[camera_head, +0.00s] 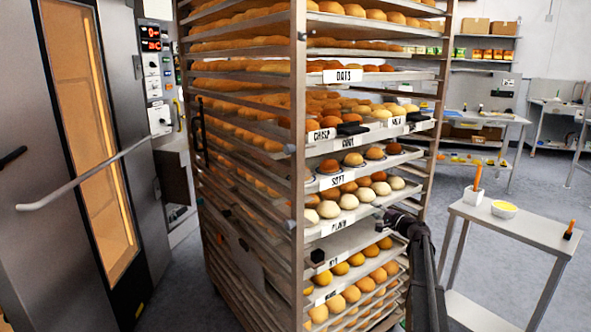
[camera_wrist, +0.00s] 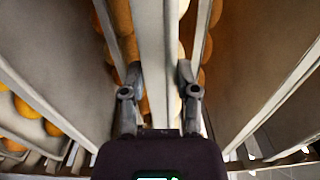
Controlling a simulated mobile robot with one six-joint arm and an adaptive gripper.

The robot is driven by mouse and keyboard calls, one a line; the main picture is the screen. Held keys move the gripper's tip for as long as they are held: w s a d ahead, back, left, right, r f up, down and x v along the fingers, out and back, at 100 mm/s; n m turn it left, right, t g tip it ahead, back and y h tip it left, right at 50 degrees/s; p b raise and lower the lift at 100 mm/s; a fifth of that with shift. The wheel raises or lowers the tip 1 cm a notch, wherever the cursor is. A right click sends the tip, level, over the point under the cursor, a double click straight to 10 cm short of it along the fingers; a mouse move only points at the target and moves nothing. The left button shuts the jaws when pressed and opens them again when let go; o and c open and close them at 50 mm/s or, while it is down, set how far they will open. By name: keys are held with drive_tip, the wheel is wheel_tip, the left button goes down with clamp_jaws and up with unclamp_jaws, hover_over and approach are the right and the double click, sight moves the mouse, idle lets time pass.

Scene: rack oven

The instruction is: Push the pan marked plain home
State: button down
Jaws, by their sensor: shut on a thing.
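The pan marked plain (camera_head: 336,227) is in the rack, at mid to lower height in the head view. It carries pale round buns (camera_head: 348,201), and its white label is on the front edge. My gripper (camera_head: 388,215) is at the right part of that front edge, reaching in from the lower right. In the wrist view my gripper (camera_wrist: 159,78) has its two fingers on either side of a pale pan edge, shut on it. The fingertips' exact contact is hard to see.
The tall rack (camera_head: 299,130) holds several other labelled pans, close above and below. Dark clips (camera_head: 353,128) sit on some fronts. An oven door with a long handle (camera_head: 90,180) stands left. A small table (camera_head: 520,222) with a white tub and bowl stands right; open floor lies around it.

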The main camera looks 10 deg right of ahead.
drive_tip(key=shift+x, duration=0.9)
idle(0.7)
drive_tip(key=shift+r, duration=0.1)
drive_tip(key=shift+c, duration=1.4)
unclamp_jaws()
drive_tip(key=v, duration=1.6)
drive_tip(key=shift+a, duration=0.1)
